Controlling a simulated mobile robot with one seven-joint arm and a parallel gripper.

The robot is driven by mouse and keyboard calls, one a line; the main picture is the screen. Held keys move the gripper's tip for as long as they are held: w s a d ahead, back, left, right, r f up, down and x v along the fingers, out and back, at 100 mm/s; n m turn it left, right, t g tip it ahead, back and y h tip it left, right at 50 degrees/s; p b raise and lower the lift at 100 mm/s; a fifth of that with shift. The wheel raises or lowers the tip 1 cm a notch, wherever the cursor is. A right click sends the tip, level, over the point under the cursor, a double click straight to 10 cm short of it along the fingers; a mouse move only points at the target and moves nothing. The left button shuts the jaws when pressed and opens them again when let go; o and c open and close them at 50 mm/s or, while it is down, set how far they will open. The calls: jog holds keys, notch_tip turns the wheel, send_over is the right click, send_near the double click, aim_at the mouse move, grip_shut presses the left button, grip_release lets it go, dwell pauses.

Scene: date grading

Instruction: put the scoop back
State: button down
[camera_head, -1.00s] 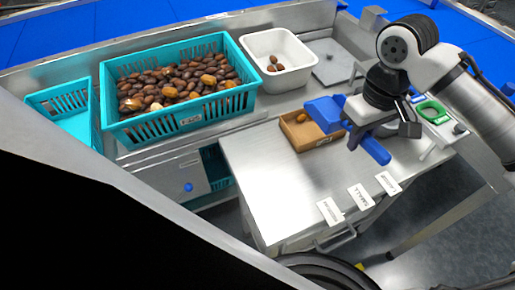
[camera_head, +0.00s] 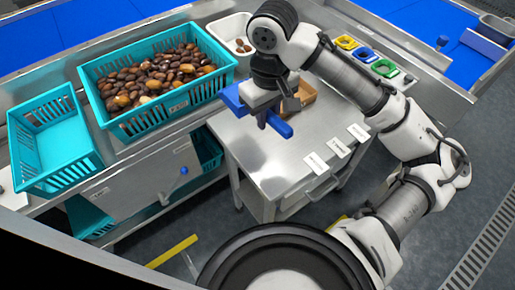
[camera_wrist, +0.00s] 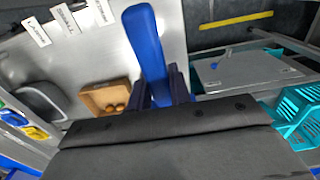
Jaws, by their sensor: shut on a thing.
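My gripper (camera_head: 262,110) is shut on the blue scoop, which sticks out on both sides of the jaws in the head view (camera_head: 278,126). In the wrist view the long blue part of the scoop (camera_wrist: 147,40) points away from the jaws (camera_wrist: 165,88). The rest of the scoop is hidden behind the gripper. The gripper is above the back left part of the steel table (camera_head: 260,165), in front of the large crate. Whether the scoop touches the table cannot be told.
A teal crate (camera_head: 190,97) full of dates stands behind left, with an empty teal crate (camera_head: 90,160) beside it. A wooden tray (camera_wrist: 88,99) with a few dates lies on the table. A white bin (camera_head: 219,30) stands behind. Label cards (camera_head: 338,148) line the table's right edge.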

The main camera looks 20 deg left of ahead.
notch_tip(320, 180, down, 16)
jog(key=shift+r+b, duration=0.2)
jog(key=shift+b, duration=0.25)
jog(key=shift+f, duration=0.2)
jog(key=c, duration=1.3)
grip_release()
jog(key=shift+r, duration=0.15)
notch_tip(320, 180, up, 12)
jog(key=shift+p, duration=0.45)
